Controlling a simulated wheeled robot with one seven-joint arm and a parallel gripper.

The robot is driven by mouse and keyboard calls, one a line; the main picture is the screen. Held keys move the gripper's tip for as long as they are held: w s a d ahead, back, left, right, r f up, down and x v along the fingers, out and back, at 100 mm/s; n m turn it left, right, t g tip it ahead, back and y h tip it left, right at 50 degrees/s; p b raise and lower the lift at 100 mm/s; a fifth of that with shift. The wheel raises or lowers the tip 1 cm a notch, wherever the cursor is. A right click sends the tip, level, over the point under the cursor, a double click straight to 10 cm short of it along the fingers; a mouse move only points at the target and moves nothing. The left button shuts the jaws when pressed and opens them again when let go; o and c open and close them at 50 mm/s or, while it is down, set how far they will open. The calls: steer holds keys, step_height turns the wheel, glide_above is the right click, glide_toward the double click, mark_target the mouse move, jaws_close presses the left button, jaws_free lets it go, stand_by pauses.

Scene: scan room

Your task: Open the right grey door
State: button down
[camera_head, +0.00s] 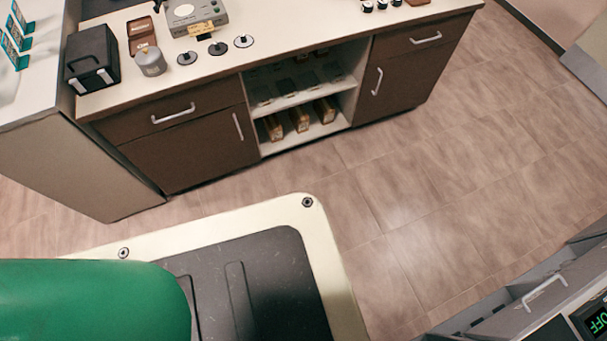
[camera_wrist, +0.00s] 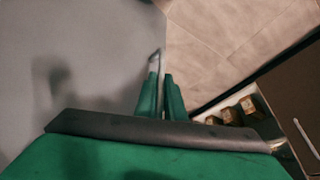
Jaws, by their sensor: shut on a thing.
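In the wrist view, my gripper (camera_wrist: 160,85) has its two green fingers close together around a slim metal handle (camera_wrist: 154,58). The handle is on a broad, plain grey panel (camera_wrist: 85,50), which looks like the grey door and fills the left of that view. Floor shows just right of the panel's edge. The fingers hide part of the handle. In the head view my fingers are not seen; only a green part of my arm shows at the lower left. A grey unit side (camera_head: 85,175) stands at the left of that view; I cannot tell whether it belongs to the same door.
A brown cabinet (camera_head: 190,150) with handles and an open middle shelf (camera_head: 300,95) of boxes stands ahead. Its countertop (camera_head: 290,30) holds small devices. A grey unit with a handle (camera_head: 545,292) is at the lower right. The tiled floor (camera_head: 440,190) between is clear.

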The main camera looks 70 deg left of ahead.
stand_by(0.3)
steer(key=c, duration=1.8)
jaws_free()
steer(key=shift+c, duration=0.2)
steer(key=shift+r, duration=0.1)
steer(key=v, duration=1)
steer(key=shift+s+r, duration=0.15)
steer(key=shift+r, duration=0.15)
steer(key=shift+d, duration=0.1)
